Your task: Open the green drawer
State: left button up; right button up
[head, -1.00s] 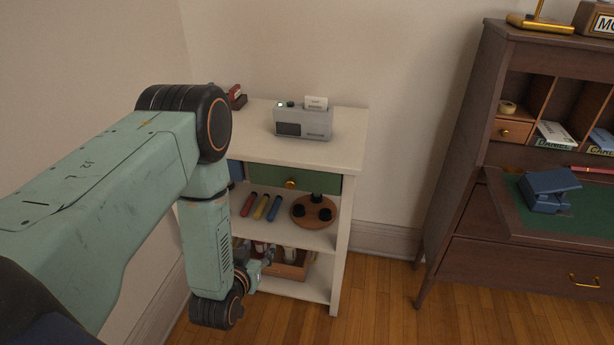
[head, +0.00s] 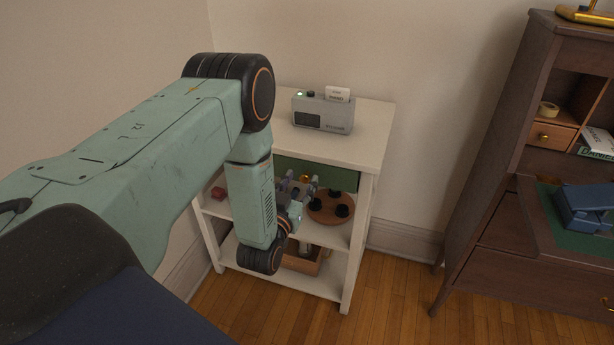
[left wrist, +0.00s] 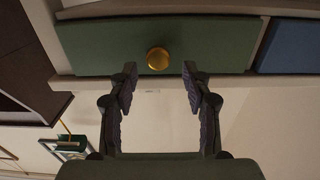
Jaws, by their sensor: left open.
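The green drawer (head: 335,176) sits under the top of the white shelf unit and appears shut. Its round brass knob (head: 305,178) shows just behind my left gripper (head: 298,183). In the left wrist view the green drawer front (left wrist: 215,42) fills the upper part, with the brass knob (left wrist: 158,59) near its middle. My left gripper (left wrist: 160,73) is open, its fingertips on either side of the knob's line and just below it in that view. Nothing is held. I cannot tell whether the fingers reach the knob's depth. My right gripper is not in view.
A blue drawer front (left wrist: 288,46) adjoins the green one. A grey printer (head: 323,112) stands on the unit's top. A round wooden tray (head: 330,209) with black items is on the shelf below, a wooden box (head: 308,262) lower down. A dark desk (head: 500,220) stands right.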

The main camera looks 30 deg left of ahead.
aim_at(304, 176)
pick_arm(q)
jog(key=shift+x, duration=0.75)
jog(key=shift+w+r+b, duration=0.15)
jog(key=shift+w+b, duration=0.2)
jog(key=shift+w, duration=0.35)
jog(key=shift+w+a, duration=0.1)
jog(key=shift+w, duration=0.1)
grip_shut()
